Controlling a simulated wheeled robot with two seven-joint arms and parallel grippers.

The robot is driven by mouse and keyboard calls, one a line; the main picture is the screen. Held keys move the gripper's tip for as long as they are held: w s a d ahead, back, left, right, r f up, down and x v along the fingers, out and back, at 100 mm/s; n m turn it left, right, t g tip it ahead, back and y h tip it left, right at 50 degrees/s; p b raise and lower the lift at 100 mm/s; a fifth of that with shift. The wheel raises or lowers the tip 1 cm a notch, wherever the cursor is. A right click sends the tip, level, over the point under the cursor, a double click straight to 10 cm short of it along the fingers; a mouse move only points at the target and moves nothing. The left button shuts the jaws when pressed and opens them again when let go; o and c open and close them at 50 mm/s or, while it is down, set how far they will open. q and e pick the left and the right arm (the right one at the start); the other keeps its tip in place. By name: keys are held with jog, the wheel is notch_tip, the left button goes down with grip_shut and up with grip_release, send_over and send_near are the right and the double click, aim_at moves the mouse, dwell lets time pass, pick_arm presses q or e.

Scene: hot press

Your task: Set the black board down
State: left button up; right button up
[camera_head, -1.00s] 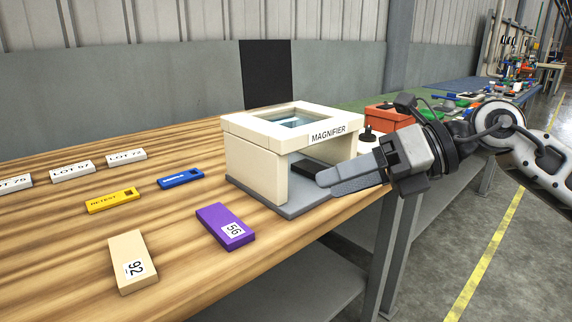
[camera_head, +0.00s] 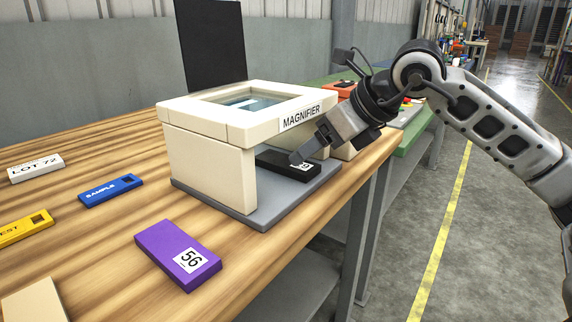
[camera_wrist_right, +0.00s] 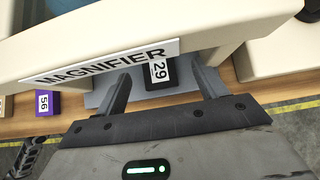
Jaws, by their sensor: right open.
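The black board (camera_head: 275,162), with a white label reading 29, lies on the grey base plate (camera_head: 262,208) of the cream magnifier stand (camera_head: 212,165), under its top. The far end of the board is hidden under the stand. My left gripper is not in view.
A purple block labelled 56 (camera_head: 178,254) lies in front of the stand. A blue SAMPLE tag (camera_head: 111,190), a yellow tag (camera_head: 22,229) and a white LOT 72 tag (camera_head: 36,169) lie to the left. A dark upright panel (camera_head: 210,45) stands behind. The table's front edge is close.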

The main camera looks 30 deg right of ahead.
aim_at(288, 161)
jog(key=x, duration=0.4)
jog(key=shift+w+a+r, duration=0.15)
jog(key=shift+w+a, duration=0.1)
jog(key=shift+a, duration=0.1)
jog(key=shift+w+a+f, duration=0.15)
jog(key=shift+w+f, duration=0.25)
jog(key=c, duration=1.2)
jog(key=shift+c, duration=0.2)
